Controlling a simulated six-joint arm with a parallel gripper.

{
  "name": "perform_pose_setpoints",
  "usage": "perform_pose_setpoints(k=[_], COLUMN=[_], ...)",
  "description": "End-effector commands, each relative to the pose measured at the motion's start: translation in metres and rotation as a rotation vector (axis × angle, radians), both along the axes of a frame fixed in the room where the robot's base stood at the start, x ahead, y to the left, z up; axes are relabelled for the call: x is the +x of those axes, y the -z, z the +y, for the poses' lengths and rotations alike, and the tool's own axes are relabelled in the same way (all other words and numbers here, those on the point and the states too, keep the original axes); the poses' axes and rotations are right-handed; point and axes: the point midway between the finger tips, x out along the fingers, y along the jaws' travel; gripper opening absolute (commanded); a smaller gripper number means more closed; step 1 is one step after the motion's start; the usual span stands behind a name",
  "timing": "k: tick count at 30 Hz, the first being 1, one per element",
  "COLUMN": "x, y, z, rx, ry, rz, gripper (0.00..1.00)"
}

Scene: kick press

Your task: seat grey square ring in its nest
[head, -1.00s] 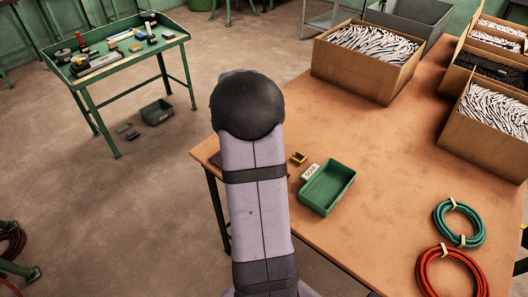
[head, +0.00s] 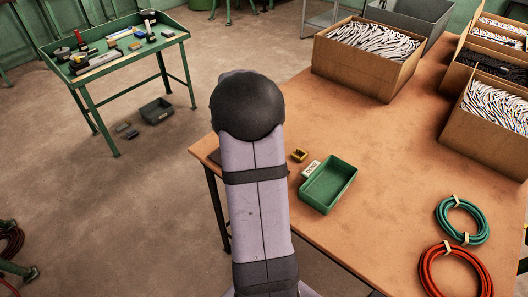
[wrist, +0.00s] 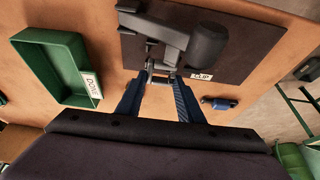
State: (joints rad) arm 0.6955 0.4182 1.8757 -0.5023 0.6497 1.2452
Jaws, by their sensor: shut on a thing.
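In the wrist view the two blue fingers of my gripper (wrist: 164,76) reach toward the press and are shut on a small grey piece (wrist: 163,71), which looks like the grey square ring. Only part of it shows between the fingertips. The grey press (wrist: 165,38) with its thick dark cylinder (wrist: 207,44) stands on a dark mat (wrist: 240,32), just beyond the fingertips. The nest cannot be made out, and I cannot tell whether the ring touches it. In the head view my arm hides the gripper, ring and press.
A green tray (head: 329,185) with a white DONE card (wrist: 91,86) stands beside the work area. A small blue part (wrist: 218,103) lies near the mat's label (wrist: 201,76). Cable coils (head: 462,221) and cardboard boxes (head: 367,60) are farther off.

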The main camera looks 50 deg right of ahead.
Motion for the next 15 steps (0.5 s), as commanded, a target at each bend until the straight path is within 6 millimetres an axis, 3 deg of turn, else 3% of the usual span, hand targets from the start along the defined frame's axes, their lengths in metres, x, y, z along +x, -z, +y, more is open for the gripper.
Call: perform_pose_setpoints(k=[15], x=[0.0001], y=[0.0092], z=[-0.0001], rx=[0.000], ry=[0.000], rz=[0.000], gripper=[0.12])
